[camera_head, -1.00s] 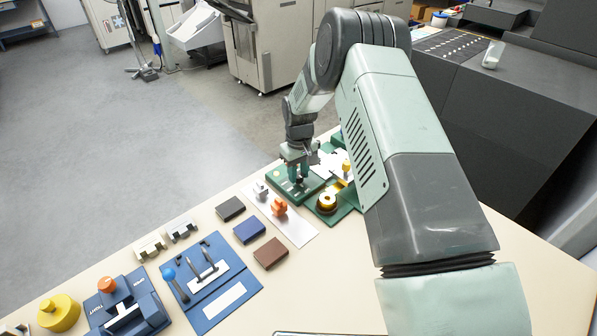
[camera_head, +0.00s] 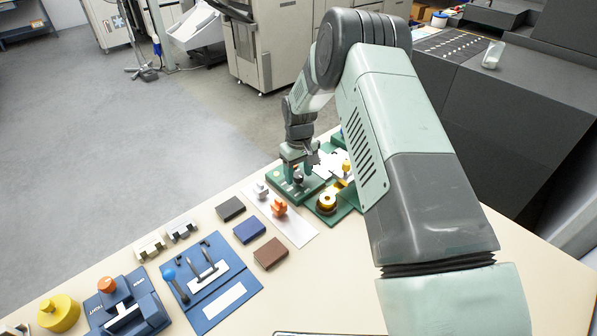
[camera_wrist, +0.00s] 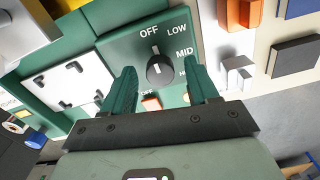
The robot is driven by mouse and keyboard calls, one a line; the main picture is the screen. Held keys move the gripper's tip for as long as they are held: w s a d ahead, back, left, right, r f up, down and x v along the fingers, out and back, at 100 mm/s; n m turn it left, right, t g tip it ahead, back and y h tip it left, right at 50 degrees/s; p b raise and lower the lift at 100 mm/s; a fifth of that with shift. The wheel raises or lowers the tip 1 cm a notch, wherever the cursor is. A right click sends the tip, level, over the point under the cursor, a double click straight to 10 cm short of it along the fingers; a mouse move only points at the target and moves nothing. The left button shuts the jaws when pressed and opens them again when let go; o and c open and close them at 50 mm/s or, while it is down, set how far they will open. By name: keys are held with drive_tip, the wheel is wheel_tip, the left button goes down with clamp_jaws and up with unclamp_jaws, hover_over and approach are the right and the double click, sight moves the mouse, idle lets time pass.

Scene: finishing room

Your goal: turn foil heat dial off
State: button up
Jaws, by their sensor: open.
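The foil heat dial (camera_wrist: 159,71) is a black round knob with a white pointer mark on a green panel (camera_wrist: 120,48). OFF, LOW and MID are printed around it, and a further label is partly hidden by a finger. The white mark points toward OFF. My gripper (camera_head: 298,168) is over the panel with its green fingers open. In the wrist view the fingers stand on either side of the knob with gaps, and it is not gripped. A small orange-red rocker (camera_wrist: 151,104) beside another OFF label sits below the knob, near the left finger.
A white plate (camera_wrist: 75,84) lies beside the panel. An orange block (camera_head: 279,207) and a grey piece (camera_head: 261,190) stand on a pale strip. A brass round part (camera_head: 327,202) sits to the right. Black, blue and brown blocks lie nearer.

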wheel_tip(320, 180, up, 11)
idle(0.4)
drive_tip(key=shift+d+f, duration=0.1)
wheel_tip(320, 180, up, 16)
drive_tip(key=m+t, duration=0.2)
hover_over(299, 175)
drive_tip(key=s+d, duration=0.5)
drive_tip(key=s+d+r+m+t, duration=0.1)
drive_tip(key=s+d+r, duration=0.3)
drive_tip(key=s+r, duration=0.5)
drive_tip(key=s+d+r+m+t, duration=0.1)
drive_tip(key=s+d+m, duration=0.1)
drive_tip(key=s, duration=0.9)
drive_tip(key=s+d+r+m+t, duration=0.1)
drive_tip(key=s+d+r+m, duration=0.1)
drive_tip(key=s, duration=0.9)
drive_tip(key=shift+s+d+r+t, duration=0.25)
drive_tip(key=shift+d+t, duration=0.15)
drive_tip(key=shift+d, duration=0.3)
